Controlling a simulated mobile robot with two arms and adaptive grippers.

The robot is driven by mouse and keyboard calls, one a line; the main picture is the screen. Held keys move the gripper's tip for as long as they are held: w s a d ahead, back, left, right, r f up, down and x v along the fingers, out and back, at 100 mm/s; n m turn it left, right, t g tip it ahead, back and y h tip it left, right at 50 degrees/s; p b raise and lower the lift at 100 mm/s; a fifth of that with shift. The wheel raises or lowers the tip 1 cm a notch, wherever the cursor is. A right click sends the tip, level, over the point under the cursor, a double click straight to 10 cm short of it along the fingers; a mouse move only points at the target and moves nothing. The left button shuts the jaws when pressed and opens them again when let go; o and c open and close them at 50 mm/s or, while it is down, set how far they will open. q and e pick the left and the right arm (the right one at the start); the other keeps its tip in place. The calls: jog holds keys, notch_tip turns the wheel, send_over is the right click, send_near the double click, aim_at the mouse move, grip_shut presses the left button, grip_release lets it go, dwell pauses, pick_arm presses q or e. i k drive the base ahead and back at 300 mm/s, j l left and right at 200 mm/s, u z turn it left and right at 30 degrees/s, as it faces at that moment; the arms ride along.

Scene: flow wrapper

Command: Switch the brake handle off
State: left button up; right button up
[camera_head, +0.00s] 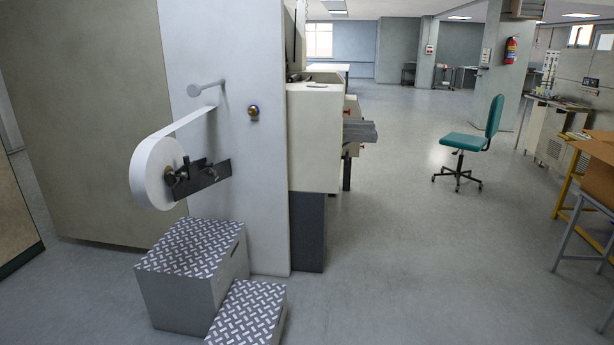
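A white film roll (153,172) is mounted on the side of the grey machine panel (262,190). Its film strip runs up to a short roller bar (205,89). A dark bracket (203,178) with small knobs sits at the roll's hub; I cannot tell which part of it, if any, is the brake handle. A round brass-coloured knob (253,112) is on the panel to the right of the roll. Neither of my grippers is in view.
Two grey steps with tread-plate tops, a taller one (175,295) and a lower one (246,315), stand on the floor below the roll. A green chair (465,143) stands to the right.

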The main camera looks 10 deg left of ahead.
aim_at(212, 173)
jog(key=i+u, duration=0.35)
jog(key=i+l+u, duration=0.15)
jog(key=u, duration=0.2)
jog(key=i+l+u, duration=0.3)
jog(key=i+l+z, duration=0.1)
jog(key=i+l, duration=0.35)
jog(key=i, duration=0.15)
jog(key=i+l, duration=0.45)
jog(key=i+l+z, duration=0.15)
jog(key=i+l, duration=0.25)
jog(key=i, duration=0.3)
